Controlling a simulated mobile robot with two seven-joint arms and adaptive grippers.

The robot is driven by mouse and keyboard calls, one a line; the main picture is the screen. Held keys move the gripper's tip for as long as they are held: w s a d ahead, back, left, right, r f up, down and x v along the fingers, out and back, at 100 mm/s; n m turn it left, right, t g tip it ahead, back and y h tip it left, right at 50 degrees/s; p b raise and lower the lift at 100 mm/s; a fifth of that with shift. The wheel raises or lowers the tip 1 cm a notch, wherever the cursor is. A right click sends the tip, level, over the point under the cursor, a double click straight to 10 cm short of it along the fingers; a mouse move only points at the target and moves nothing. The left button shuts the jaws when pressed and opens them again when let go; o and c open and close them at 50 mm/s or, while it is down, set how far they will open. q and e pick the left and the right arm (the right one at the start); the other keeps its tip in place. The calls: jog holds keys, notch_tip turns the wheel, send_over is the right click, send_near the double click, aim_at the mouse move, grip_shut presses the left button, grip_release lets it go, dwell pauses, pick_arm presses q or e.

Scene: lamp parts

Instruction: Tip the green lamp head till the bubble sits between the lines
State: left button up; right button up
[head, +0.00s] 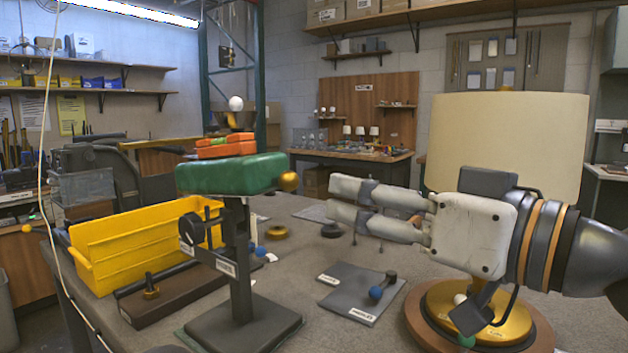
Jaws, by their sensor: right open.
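The green lamp head (222,174) sits on a dark upright stand (237,260) with a square foot. It looks nearly level, with a slight tilt that I cannot measure. An orange level (229,150) with a bright green vial (215,142) lies on top of it. The bubble and lines are too small to make out. A gold knob (288,181) sticks out at the head's right end. My right gripper (331,199) is open, its two pale fingers pointing left, and appears a little to the right of the knob, apart from it. My left gripper is not in view.
A yellow bin (128,252) and a dark block with a rod (160,294) stand left of the stand. A grey plate (362,290) with a blue-ended part lies right of it. A large cream-shaded lamp (508,140) stands behind my right arm. Bare tabletop (325,262) shows between.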

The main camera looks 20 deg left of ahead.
aim_at(295, 183)
jog(key=x, duration=0.7)
jog(key=s+x, duration=0.1)
jog(key=x, duration=0.3)
jog(key=shift+a+r, duration=0.15)
jog(key=shift+a, duration=0.2)
grip_shut()
